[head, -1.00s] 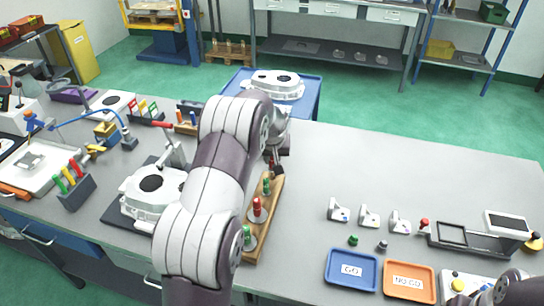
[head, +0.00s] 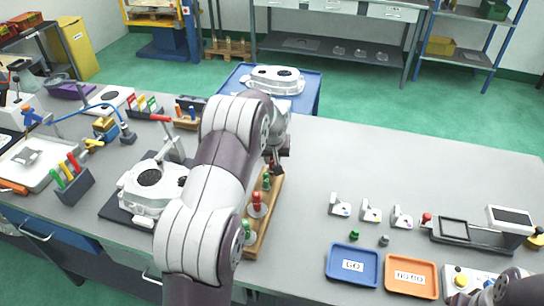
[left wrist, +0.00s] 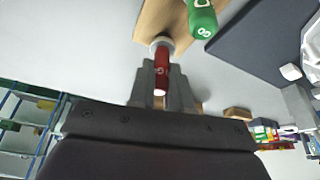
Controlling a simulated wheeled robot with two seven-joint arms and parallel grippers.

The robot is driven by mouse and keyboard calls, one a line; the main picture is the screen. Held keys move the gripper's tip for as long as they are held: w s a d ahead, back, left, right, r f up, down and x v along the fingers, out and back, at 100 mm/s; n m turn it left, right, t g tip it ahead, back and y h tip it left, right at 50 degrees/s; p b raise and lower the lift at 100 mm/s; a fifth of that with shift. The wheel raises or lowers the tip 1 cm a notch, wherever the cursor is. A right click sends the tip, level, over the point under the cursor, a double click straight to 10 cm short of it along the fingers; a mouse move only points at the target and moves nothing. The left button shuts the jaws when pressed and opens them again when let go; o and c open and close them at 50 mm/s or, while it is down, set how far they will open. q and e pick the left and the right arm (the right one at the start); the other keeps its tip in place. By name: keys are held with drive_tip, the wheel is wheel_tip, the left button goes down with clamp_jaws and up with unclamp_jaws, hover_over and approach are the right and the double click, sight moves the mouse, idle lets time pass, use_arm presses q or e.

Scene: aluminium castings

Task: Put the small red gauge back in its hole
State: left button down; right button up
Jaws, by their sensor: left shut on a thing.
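My left gripper (head: 276,161) is at the far end of the wooden gauge block (head: 274,205). In the left wrist view my left gripper (left wrist: 162,75) is shut on the small red gauge (left wrist: 161,80), which has a pale collar at the block's edge. I cannot tell whether its end is in a hole. The wooden block (left wrist: 160,17) also holds a green gauge (left wrist: 202,18) beside it. In the head view a larger red gauge (head: 257,202) and green gauges (head: 247,230) stand in the block. The small red gauge is hidden there by my arm. My right gripper is out of view.
A white casting (head: 150,190) sits on a dark plate left of my arm. The table between block and brackets is clear.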

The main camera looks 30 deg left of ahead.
use_arm(q)
drive_tip(key=shift+f+b, duration=0.4)
drive_tip(key=shift+f, duration=0.25)
drive_tip(key=c, duration=1)
unclamp_jaws()
drive_tip(key=shift+r, duration=0.15)
drive_tip(key=b+v, duration=0.1)
drive_tip(key=v, duration=1.1)
drive_tip(key=shift+s+d+r, duration=0.15)
drive_tip(key=shift+s+r, duration=0.05)
drive_tip(key=s+d+f+m, duration=0.2)
drive_tip(key=s+d, duration=0.2)
drive_tip(key=s, duration=0.3)
drive_tip(key=s+d+f+m+g+h, duration=0.1)
drive_tip(key=s+d+f+m, duration=0.1)
drive_tip(key=s+d, duration=0.3)
drive_tip(key=s+d+f+m+g+h, duration=0.1)
drive_tip(key=s+d+f, duration=0.2)
drive_tip(key=s, duration=0.8)
drive_tip(key=shift+s+d+m+p, duration=0.15)
drive_tip(key=shift+d+m+p, duration=0.05)
drive_tip(key=shift+d, duration=0.4)
drive_tip(key=shift+s+d+m+p, duration=0.1)
drive_tip(key=shift+d+m+p, duration=0.1)
drive_tip(key=shift+d, duration=0.45)
